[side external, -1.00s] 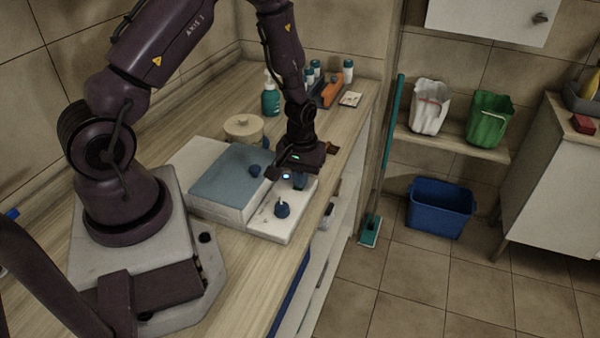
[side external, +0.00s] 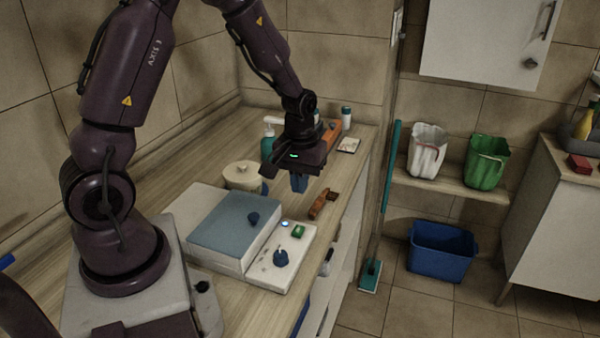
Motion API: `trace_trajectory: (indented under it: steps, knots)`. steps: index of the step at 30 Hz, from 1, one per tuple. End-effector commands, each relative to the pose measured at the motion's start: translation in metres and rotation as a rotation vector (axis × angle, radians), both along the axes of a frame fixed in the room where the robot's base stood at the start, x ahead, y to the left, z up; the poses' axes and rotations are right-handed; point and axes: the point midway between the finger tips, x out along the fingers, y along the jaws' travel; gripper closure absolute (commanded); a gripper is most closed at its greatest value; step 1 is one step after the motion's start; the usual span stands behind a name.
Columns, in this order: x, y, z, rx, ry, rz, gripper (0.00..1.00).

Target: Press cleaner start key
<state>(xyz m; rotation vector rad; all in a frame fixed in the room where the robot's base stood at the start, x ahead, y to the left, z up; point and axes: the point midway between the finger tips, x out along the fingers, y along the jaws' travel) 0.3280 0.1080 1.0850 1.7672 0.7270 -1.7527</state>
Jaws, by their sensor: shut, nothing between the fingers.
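The cleaner is a white box with a blue-grey lid (side external: 233,222) on the counter. Its low white control panel (side external: 268,272) lies on the right side. The panel carries a dark blue knob (side external: 281,258), a green key (side external: 298,231) and a small lit blue-white lamp (side external: 284,224). Nothing covers the green key. My gripper (side external: 299,184) is shut and empty, with its blue fingertips pointing down. It hangs above and apart from the panel, appearing above the green key in the picture.
An orange-brown item (side external: 323,204) lies beyond the panel near the counter's front edge. A cream lidded pot (side external: 243,176) stands behind the cleaner. A teal pump bottle (side external: 267,147) is partly hidden by my gripper. A blue bin (side external: 441,252) stands on the floor.

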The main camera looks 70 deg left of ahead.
Motion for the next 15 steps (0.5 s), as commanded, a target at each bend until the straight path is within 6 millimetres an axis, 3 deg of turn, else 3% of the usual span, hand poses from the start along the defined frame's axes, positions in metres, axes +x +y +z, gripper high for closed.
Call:
trace_trajectory:
  steps: [6,15]
  knots:
    - [0.0,0.0,0.021,0.001,-0.001,0.0,1.0]
    - [0.0,0.0,0.023,0.001,0.001,0.0,1.0]
